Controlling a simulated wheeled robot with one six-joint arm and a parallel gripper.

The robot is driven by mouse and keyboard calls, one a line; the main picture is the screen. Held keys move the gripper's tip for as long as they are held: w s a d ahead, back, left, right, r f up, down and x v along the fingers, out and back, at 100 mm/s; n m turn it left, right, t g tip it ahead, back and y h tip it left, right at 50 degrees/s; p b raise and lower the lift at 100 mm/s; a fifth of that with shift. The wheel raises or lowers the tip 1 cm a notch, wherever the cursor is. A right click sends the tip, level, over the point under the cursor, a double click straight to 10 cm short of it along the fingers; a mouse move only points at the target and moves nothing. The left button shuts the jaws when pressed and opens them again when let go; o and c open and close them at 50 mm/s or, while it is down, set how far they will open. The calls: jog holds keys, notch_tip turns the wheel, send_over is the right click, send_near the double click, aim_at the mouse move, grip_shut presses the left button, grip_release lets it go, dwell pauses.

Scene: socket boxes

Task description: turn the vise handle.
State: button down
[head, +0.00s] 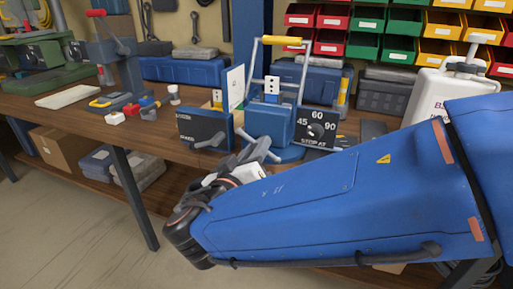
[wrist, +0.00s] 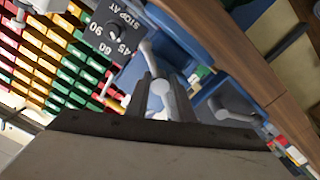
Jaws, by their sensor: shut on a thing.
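The blue vise (head: 268,124) stands at the front edge of the wooden bench, with a grey bar handle (head: 259,146) on its front. The handle also shows in the wrist view (wrist: 148,52), slanting, with a round knob near my fingers. My gripper (head: 243,170) reaches it from below and in front, partly hidden by my blue arm. In the wrist view my gripper (wrist: 163,98) has its two grey fingers close together, shut on the handle. The exact contact is hard to make out. A dial plate (head: 316,130) reading 45, 60, 90 and "STOP AT" sits right of the vise.
A dark panel box (head: 205,130) with its own grey lever stands just left of the vise. A white bottle (head: 450,88) is at the right, beyond my arm. Small coloured parts and tools lie on the bench at left. Colored bins (head: 385,35) hang behind.

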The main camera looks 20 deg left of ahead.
jog(key=shift+d, duration=0.15)
jog(key=c, duration=1.1)
grip_release()
jog(key=shift+d, duration=0.1)
jog(key=s, duration=0.5)
jog(key=s+a, duration=0.1)
jog(key=s, duration=1.1)
jog(key=shift+s+a, duration=0.2)
jog(key=shift+a, duration=0.05)
